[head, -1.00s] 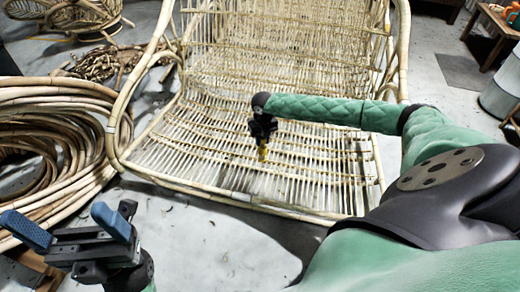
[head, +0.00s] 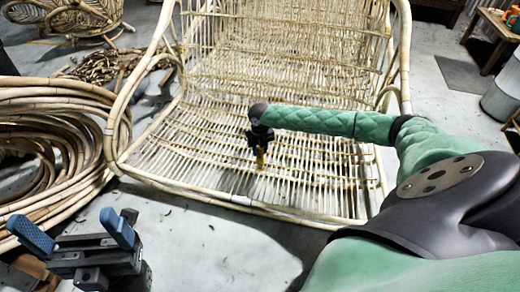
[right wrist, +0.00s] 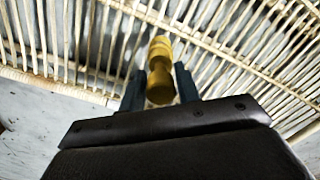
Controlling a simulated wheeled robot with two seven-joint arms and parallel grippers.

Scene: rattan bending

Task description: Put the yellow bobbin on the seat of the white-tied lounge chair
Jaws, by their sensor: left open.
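The lounge chair (head: 185,140) of pale rattan fills the middle of the head view. Its slatted seat faces me; I cannot pick out white ties for sure. My right gripper (head: 261,150) is over the seat, pointing down. It is shut on the yellow bobbin (head: 260,162), which hangs upright below it. In the right wrist view the bobbin (right wrist: 160,65) sits between the two dark fingers (right wrist: 160,88), with slats behind it. I cannot tell whether its lower end touches the seat. My left gripper (head: 75,235) is open and empty at the lower left.
Coils of thick rattan (head: 60,105) lie left of the chair. Another rattan piece (head: 65,20) stands at the back left. A wooden table (head: 492,30) and a grey bin (head: 505,90) are at the right. The seat around the bobbin is clear.

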